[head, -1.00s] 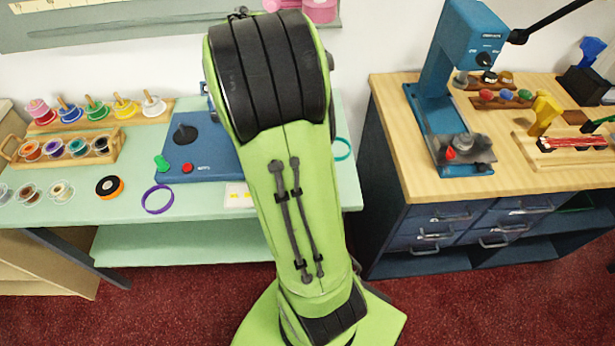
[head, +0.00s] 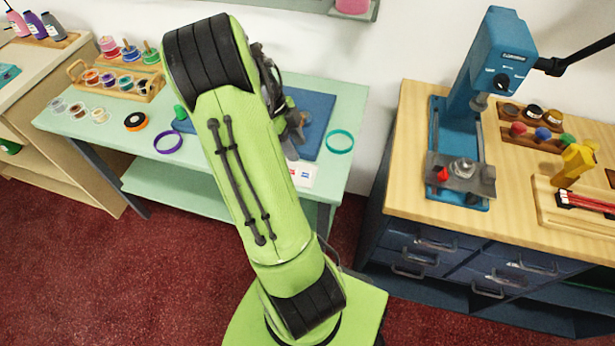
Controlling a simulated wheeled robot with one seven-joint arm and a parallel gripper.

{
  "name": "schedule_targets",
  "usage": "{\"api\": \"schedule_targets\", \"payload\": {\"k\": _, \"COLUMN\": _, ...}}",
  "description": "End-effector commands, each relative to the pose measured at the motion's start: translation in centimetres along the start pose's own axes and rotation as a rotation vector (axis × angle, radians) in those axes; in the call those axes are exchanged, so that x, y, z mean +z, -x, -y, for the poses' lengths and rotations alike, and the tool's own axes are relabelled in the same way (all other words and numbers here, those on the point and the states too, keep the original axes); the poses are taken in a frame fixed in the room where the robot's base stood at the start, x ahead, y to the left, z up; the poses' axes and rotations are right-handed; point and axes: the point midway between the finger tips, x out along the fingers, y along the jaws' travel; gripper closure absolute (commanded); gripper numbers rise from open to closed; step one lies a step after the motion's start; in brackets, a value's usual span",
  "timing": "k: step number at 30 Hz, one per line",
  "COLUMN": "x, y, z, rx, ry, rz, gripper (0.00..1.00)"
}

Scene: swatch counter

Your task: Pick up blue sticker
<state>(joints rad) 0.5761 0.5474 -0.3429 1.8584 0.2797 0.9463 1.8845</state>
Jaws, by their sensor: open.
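A white card (head: 309,176) lies near the front edge of the mint-green table, right of my arm. It carries small red and blue marks; the blue mark (head: 306,174) looks like the blue sticker, too small to see in detail. My gripper (head: 292,132) shows as dark parts just right of my green arm, over the front of the blue machine base. It is above and slightly left of the card, apart from it in the picture. My arm hides part of the gripper and the card's left end may be covered. I see nothing held in the gripper.
A teal ring (head: 340,141) lies right of the blue base (head: 317,108). A purple ring (head: 168,142) and an orange-black tape roll (head: 136,121) lie left. A wooden rack (head: 152,92) holds spools. A blue press (head: 490,70) stands on the right-hand counter.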

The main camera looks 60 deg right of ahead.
Motion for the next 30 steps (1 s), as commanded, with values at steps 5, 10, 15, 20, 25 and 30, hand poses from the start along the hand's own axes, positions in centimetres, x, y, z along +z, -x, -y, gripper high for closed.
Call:
{"api": "schedule_targets", "payload": {"k": 5, "x": 0.1, "y": -3.6, "z": 0.0, "rx": 0.002, "ry": 0.0, "rz": -0.001, "gripper": 0.54}}
{"api": "schedule_targets", "payload": {"k": 10, "x": 0.3, "y": -5.9, "z": -0.1, "rx": 0.003, "ry": 0.002, "rz": -0.001, "gripper": 0.54}}
{"api": "schedule_targets", "payload": {"k": 15, "x": 0.4, "y": -8.8, "z": -0.1, "rx": 0.002, "ry": 0.0, "rz": -0.001, "gripper": 0.54}}
{"api": "schedule_targets", "payload": {"k": 20, "x": 0.4, "y": -9.2, "z": -0.1, "rx": -0.001, "ry": 0.001, "rz": 0.002, "gripper": 0.54}}
{"api": "schedule_targets", "payload": {"k": 25, "x": 0.4, "y": -9.1, "z": -0.1, "rx": -0.001, "ry": 0.001, "rz": 0.001, "gripper": 0.65}}
{"api": "schedule_targets", "payload": {"k": 30, "x": 0.4, "y": -9.1, "z": -0.1, "rx": -0.001, "ry": 0.002, "rz": 0.001, "gripper": 0.91}}
